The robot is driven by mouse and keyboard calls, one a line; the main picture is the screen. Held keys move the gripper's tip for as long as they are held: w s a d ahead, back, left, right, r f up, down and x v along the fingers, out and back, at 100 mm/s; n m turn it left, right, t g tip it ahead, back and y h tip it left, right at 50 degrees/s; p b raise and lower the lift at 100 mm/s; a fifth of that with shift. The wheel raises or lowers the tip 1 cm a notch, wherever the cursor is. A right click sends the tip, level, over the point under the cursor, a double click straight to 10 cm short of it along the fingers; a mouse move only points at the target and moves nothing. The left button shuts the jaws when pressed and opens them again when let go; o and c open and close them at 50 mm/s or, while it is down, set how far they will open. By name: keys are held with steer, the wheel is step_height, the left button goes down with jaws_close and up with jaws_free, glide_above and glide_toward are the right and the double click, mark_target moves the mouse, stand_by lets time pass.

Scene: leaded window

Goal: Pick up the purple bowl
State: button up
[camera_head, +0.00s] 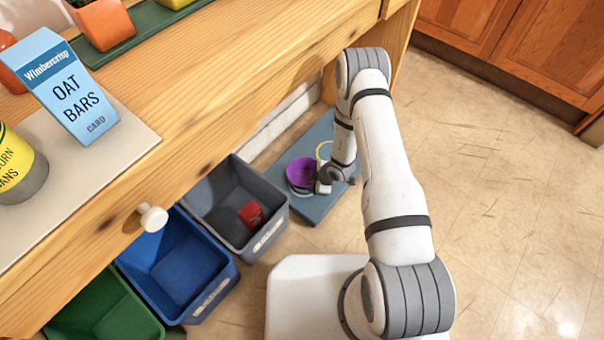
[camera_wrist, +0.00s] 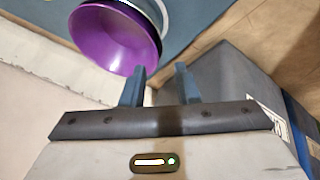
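The purple bowl (camera_head: 299,170) sits on the blue-grey mat (camera_head: 317,208) on the floor, under the wooden counter's edge. In the wrist view the bowl (camera_wrist: 112,42) fills the upper left, its inside showing and its rim curving just beyond my fingers. My gripper (camera_wrist: 160,70) is open, with a clear gap between its two fingers and nothing between them. The left fingertip is right at the bowl's near rim; whether it touches I cannot tell. In the head view my gripper is low, beside the bowl's right side, its fingers hard to make out.
A grey bin (camera_head: 222,182) with a red item, a blue bin (camera_head: 190,270) and a green bin (camera_head: 105,315) stand left. The counter (camera_head: 230,65) overhangs. Open floor lies right.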

steer(key=b+x, duration=0.1)
steer(key=x, duration=0.3)
steer(key=b+x, duration=0.1)
steer(key=x, duration=0.1)
steer(key=shift+w+a+f+b, duration=0.1)
steer(key=shift+w+a+b, duration=0.05)
steer(key=shift+w+b, duration=0.25)
jaws_close()
stand_by(1.0)
